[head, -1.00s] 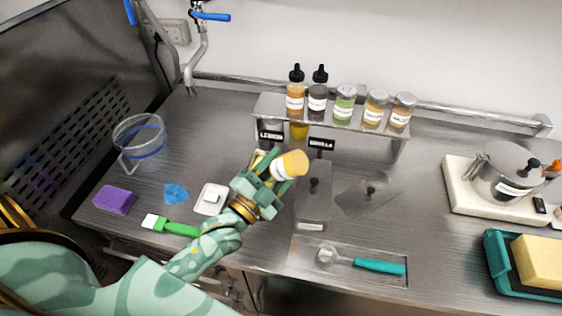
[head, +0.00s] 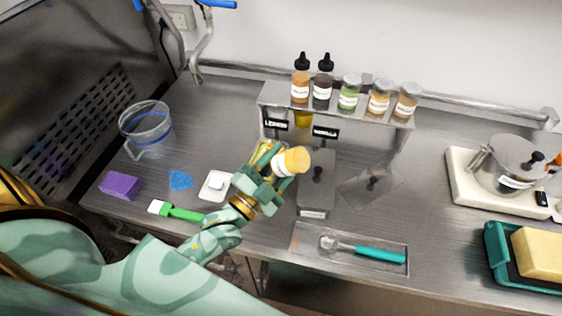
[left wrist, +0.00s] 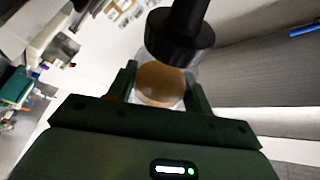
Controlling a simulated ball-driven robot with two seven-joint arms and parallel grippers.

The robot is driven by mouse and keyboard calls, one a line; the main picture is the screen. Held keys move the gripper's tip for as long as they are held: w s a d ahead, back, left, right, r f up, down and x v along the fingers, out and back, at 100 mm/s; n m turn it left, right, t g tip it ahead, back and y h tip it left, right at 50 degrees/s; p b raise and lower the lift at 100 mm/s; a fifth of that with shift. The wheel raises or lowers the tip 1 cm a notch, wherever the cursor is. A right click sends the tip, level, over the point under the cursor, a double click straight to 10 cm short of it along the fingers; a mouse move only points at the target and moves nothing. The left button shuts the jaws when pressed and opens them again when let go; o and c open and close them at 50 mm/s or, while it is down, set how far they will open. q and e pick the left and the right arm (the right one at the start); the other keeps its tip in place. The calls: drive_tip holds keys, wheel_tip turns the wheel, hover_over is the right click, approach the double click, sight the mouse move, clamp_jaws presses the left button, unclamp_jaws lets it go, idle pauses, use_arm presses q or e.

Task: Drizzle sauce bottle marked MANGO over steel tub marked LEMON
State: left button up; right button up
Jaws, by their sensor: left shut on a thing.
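My left gripper (head: 277,168) is shut on a sauce bottle (head: 291,161) with amber contents and a white label too small to read. The bottle is strongly tilted, with its amber end toward the upper right in the head view. In the left wrist view, amber shows between the fingers (left wrist: 158,92), and a black nozzle cap (left wrist: 180,38) stands close by. The sign LEMON (head: 275,123) stands at the shelf's left front. The steel tub by it is mostly hidden behind my gripper and the bottle. My right gripper is not in view.
A lidded steel tub (head: 315,200) by the VANILLA sign (head: 325,132) stands just right of my gripper. A loose lid (head: 370,186) lies farther right. A shelf (head: 340,116) with bottles and jars stands behind. A teal-handled scoop (head: 375,254) lies in front.

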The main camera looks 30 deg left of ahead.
use_arm(q)
drive_tip(key=shift+r+m+g+h+p, duration=0.2)
drive_tip(key=shift+m+g+h+p, duration=0.25)
drive_tip(key=shift+m+p, duration=0.9)
drive_tip(key=shift+m, duration=0.75)
drive_tip(key=shift+f+g, duration=0.15)
drive_tip(key=shift+g, duration=0.1)
drive_tip(key=shift+p, duration=0.3)
drive_tip(key=shift+r+m+p, duration=0.55)
drive_tip(key=shift+m+p, duration=0.35)
drive_tip(key=shift+p, duration=0.1)
drive_tip(key=r+m+g+p, duration=0.1)
drive_tip(key=m+p, duration=0.1)
drive_tip(key=p, duration=0.1)
drive_tip(key=shift+r+m, duration=0.2)
drive_tip(key=shift+m, duration=0.2)
drive_tip(key=shift+g+p, duration=0.3)
drive_tip(key=shift+p, duration=0.1)
